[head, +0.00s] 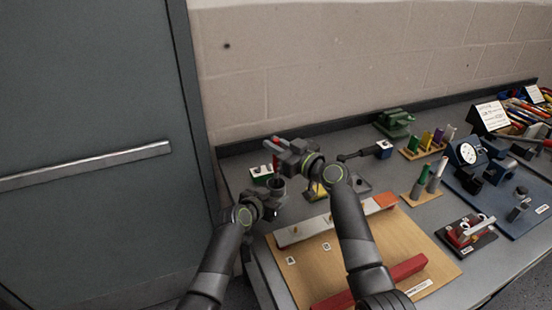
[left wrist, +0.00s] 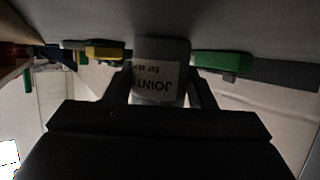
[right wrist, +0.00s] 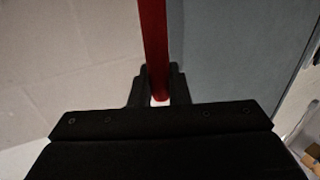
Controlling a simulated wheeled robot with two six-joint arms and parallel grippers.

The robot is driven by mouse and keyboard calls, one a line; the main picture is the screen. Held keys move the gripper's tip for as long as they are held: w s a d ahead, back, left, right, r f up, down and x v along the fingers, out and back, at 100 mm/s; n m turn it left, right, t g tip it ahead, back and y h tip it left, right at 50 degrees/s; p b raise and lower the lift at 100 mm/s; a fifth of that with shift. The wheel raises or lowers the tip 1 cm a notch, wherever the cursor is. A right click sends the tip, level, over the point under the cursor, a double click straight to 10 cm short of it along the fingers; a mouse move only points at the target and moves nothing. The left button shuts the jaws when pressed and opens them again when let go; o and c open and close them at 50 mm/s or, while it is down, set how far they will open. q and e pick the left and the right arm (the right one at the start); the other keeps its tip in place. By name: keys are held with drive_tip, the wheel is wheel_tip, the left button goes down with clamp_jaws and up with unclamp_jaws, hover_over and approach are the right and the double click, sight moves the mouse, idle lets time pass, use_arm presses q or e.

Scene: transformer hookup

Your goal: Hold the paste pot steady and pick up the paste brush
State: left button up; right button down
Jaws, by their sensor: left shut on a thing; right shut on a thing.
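The paste pot (head: 278,184) is a small grey pot near the left end of the bench. In the left wrist view the pot (left wrist: 160,70) shows a pale label with "JOINT" on it, upside down in the picture. My left gripper (head: 268,198) is shut on the pot from the front. My right gripper (head: 293,153) is shut on the paste brush, above and behind the pot. In the right wrist view the brush's red handle (right wrist: 154,45) runs up between the fingers. The brush's lower end is not clear, so I cannot tell whether it touches the pot.
A wooden board (head: 350,250) with a red bar (head: 405,268) lies in front. Several tools and holders fill the right. A grey door (head: 90,100) stands at the left.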

drive_tip(key=shift+r, duration=2.2)
use_arm(q)
drive_tip(key=o, duration=1.2)
drive_tip(key=shift+c, duration=0.2)
drive_tip(key=shift+s, duration=0.1)
